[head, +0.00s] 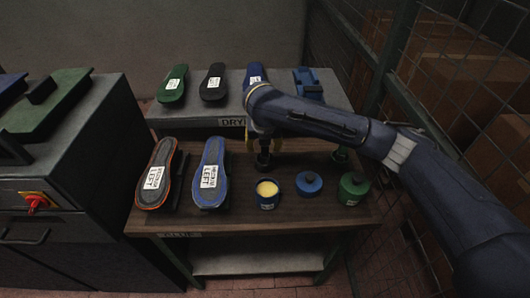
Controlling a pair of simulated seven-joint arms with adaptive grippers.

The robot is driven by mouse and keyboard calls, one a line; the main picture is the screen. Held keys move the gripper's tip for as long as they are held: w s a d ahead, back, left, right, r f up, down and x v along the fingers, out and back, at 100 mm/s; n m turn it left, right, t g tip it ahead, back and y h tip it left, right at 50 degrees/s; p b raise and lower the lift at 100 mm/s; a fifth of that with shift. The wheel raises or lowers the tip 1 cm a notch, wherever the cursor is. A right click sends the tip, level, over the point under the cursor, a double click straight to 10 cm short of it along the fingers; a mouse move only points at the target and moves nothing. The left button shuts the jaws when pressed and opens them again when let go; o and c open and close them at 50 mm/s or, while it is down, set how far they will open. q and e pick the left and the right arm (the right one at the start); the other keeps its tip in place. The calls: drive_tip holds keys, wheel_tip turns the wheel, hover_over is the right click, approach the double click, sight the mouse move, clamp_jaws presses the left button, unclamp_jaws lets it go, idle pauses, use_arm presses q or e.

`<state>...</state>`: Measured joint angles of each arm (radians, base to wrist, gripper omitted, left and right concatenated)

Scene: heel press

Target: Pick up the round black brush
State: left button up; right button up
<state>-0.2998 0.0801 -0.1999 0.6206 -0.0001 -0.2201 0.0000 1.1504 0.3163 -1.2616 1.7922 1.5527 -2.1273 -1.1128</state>
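My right arm comes in from the right across the bench, and its gripper (264,158) points down over the back middle of the wooden table (230,226). The gripper is small and dark here, so I cannot tell whether its fingers are open or shut. No round black brush can be made out for certain. A dark shape at the fingertips blends with the gripper, and I cannot tell whether it is the brush. A yellow part shows beside the gripper, partly covered by the arm. My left gripper is not in view.
An open blue pot with yellow contents (267,191), a blue round lid or tin (309,183) and a green jar (353,187) stand at the front right. Two labelled soles (157,176) (209,175) lie left. A drying rack (190,109) stands behind; a wire cage (450,75) is right.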

sight(265, 150)
drive_tip(key=shift+d+x, duration=0.2)
drive_tip(key=shift+x, duration=2.25)
drive_tip(key=shift+s, duration=0.15)
drive_tip(key=shift+c, duration=0.5)
clamp_jaws()
